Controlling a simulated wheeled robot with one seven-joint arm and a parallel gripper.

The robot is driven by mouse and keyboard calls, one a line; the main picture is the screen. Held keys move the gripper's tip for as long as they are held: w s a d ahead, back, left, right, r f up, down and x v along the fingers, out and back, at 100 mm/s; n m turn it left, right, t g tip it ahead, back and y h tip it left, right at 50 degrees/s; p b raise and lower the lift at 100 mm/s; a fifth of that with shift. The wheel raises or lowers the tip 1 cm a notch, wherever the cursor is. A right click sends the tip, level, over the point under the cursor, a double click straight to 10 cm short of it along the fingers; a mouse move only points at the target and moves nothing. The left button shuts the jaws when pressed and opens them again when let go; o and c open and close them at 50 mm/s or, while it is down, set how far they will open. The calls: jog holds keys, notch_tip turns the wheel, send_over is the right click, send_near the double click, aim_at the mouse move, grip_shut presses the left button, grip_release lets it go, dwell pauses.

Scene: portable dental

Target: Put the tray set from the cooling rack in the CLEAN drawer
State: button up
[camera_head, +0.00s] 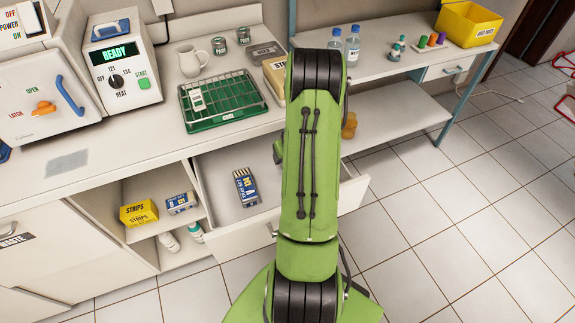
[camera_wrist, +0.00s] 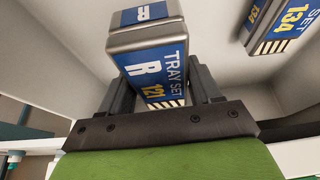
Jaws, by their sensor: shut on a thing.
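My gripper (camera_wrist: 160,88) is shut on a tray set (camera_wrist: 128,42), a blue and grey pack marked "TRAY SET R 121", in the wrist view. The pale walls of an open drawer (camera_wrist: 60,45) surround it; I cannot tell whether the pack touches the drawer floor. A second pack marked "SET 134" (camera_wrist: 280,28) lies to the right. In the head view, my arm hides the gripper and the held pack. The open drawer (camera_head: 217,172) shows a blue pack (camera_head: 246,187) inside. The green cooling rack (camera_head: 247,113) on the counter carries a small white item (camera_head: 197,99). No CLEAN label is visible.
The sterilizer control box (camera_head: 124,62) reads READY. A jug (camera_head: 192,60) and pots stand behind the rack. Left of the drawer, an open shelf holds a yellow STRIPS box (camera_head: 138,213) and a blue box (camera_head: 181,203). Right of my arm stands a side table (camera_head: 400,67).

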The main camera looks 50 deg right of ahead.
jog(key=shift+f+b, duration=0.45)
jog(key=shift+f, duration=1.9)
jog(key=shift+f, duration=0.2)
jog(key=o, duration=1.2)
jog(key=shift+r, duration=0.1)
